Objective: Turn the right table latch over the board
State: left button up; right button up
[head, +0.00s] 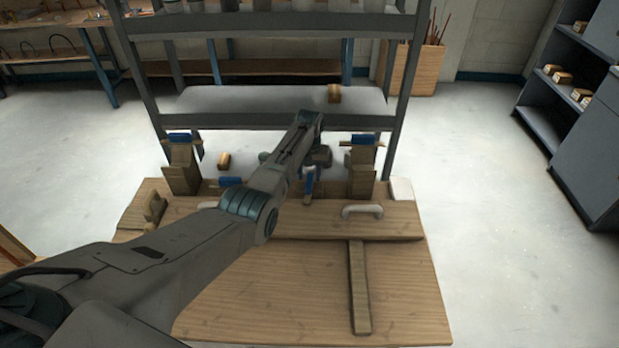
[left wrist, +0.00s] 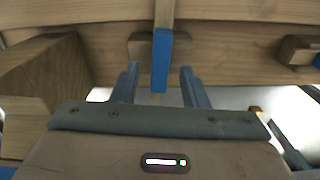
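The right table latch (head: 309,181) shows as a small blue-ended piece at the table's back edge, partly hidden by my left arm. In the left wrist view its blue end (left wrist: 160,58) stands between the two fingers of my left gripper (left wrist: 160,82), with visible gaps at both sides. My left gripper (head: 316,157) is open and reaches beyond the table's back edge. The other latch (head: 230,181), also blue-ended, lies sideways to the left. The board (head: 395,228) lies across the table and carries a white handle (head: 362,210). My right gripper is not in view.
Blue-topped wooden posts stand at left (head: 181,176) and right (head: 363,178) behind the board. A wooden strip (head: 359,290) lies on the table front (head: 410,300). A grey shelf rack (head: 230,122) stands behind. The floor at right is clear.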

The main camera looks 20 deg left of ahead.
aim_at(309, 180)
pick_arm(q)
notch_tip(309, 180, up, 9)
jog(key=b, duration=0.1)
jog(key=shift+f, duration=0.2)
dwell(0.4)
